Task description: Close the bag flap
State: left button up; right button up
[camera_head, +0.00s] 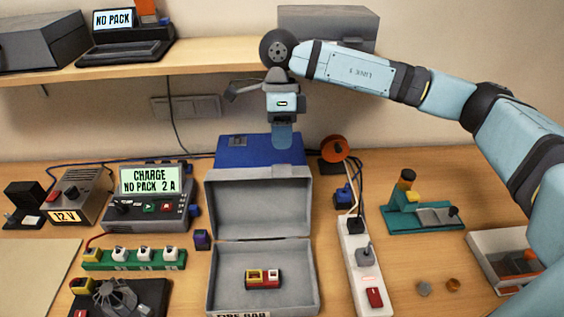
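The grey fire bag (212,290) sits at the front middle of the bench, its label partly cut off by the lower picture edge. Its flap (260,203) stands open, raised behind the bag's body. A small pack with yellow and red parts (263,279) lies inside the bag. My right gripper (282,140) points down above and behind the flap's upper edge, in front of a blue box. It appears apart from the flap, and I cannot tell whether its fingers are open or shut. My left gripper is not in view.
The blue box (232,152) stands behind the flap. A charger (150,200) reading "NO PACK" and a green connector board (134,259) are at left. A white power strip (362,265) with cables runs close along the bag's right side. A shelf (190,58) crosses above.

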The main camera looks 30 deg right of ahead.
aim_at(282, 166)
jog(key=x, duration=0.7)
jog(key=shift+f+p, duration=0.1)
jog(key=shift+p, duration=0.3)
jog(key=shift+a, duration=0.1)
grip_shut()
